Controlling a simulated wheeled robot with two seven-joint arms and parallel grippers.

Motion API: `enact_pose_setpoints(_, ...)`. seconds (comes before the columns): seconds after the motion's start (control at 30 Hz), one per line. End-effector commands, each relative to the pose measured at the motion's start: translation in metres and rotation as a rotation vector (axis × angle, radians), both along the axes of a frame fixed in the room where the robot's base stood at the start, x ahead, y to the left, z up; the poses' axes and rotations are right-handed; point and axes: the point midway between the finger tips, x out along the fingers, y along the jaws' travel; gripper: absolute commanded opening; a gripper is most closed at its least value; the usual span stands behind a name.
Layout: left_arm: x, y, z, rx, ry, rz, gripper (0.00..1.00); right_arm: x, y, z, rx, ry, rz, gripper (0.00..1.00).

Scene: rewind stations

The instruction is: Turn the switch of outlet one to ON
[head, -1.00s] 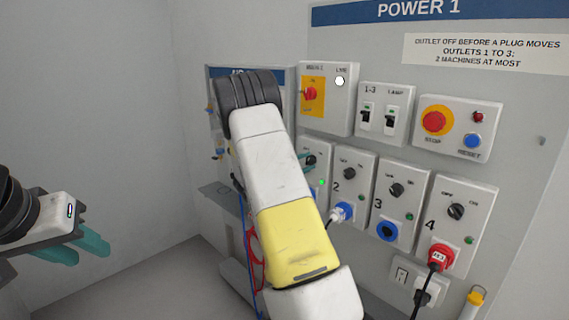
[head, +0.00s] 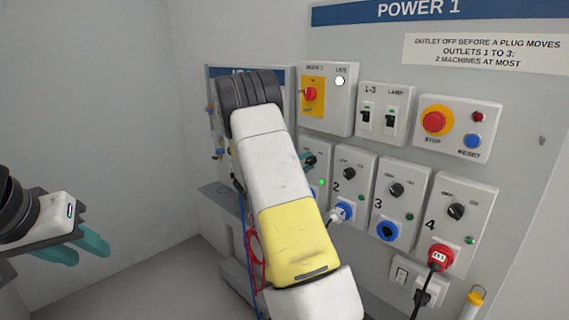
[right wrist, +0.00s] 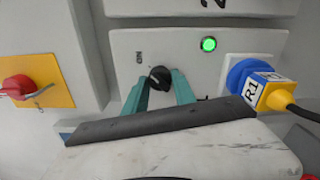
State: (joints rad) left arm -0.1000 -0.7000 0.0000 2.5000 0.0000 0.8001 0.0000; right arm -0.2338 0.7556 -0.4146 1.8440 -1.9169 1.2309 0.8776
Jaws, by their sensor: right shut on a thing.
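The switch of outlet one is a black rotary knob (right wrist: 160,78) on a pale panel, in the right wrist view. My right gripper (right wrist: 160,88) has its teal fingers on both sides of the knob and is shut on it. A round lamp (right wrist: 208,44) beside the knob glows green. In the head view, my right arm covers much of the outlet one panel (head: 322,151); only part of the knob and the green lamp show. The knob's exact pointing is hard to read. My left gripper (head: 78,250) is open and empty at the far left, away from the panels.
A yellow plug tagged R1 (right wrist: 266,90) sits in outlet one's blue socket. Outlets two (head: 350,173), three (head: 398,190) and four (head: 459,212) stand to the right. A red-on-yellow main switch (head: 311,96) and a stop button (head: 435,121) are above. Left of the wall is free.

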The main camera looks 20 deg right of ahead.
Motion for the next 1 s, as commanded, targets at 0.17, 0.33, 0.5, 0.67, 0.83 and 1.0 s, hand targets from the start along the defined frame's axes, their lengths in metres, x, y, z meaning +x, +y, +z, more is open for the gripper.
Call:
enact_pose_setpoints(0.17, 0.0, 0.0, 0.0, 0.0, 0.0, 0.0, 0.36, 0.0, 0.001, -0.001, 0.003, 0.001, 0.001, 0.48)
enact_pose_setpoints(0.33, 0.0, 0.0, 0.0, 0.0, 0.0, 0.0, 0.36, 0.0, 0.001, -0.001, 0.002, 0.002, 0.001, 0.54)
enact_pose_setpoints(0.5, 0.0, 0.0, 0.0, 0.0, 0.0, 0.0, 0.36, 0.0, 0.001, -0.001, 0.001, 0.001, 0.001, 0.54)
enact_pose_setpoints(0.67, 0.0, 0.0, 0.0, 0.0, 0.0, 0.0, 0.36, -0.005, 0.015, -0.001, 0.002, 0.001, 0.003, 0.54)
enact_pose_setpoints(0.83, 0.0, 0.0, 0.0, 0.0, 0.0, 0.0, 0.36, -0.016, 0.043, -0.001, 0.003, 0.001, 0.003, 0.54)
enact_pose_setpoints(1.0, 0.0, 0.0, 0.0, 0.0, 0.0, 0.0, 0.36, -0.026, 0.064, -0.001, 0.002, 0.002, 0.003, 0.54)
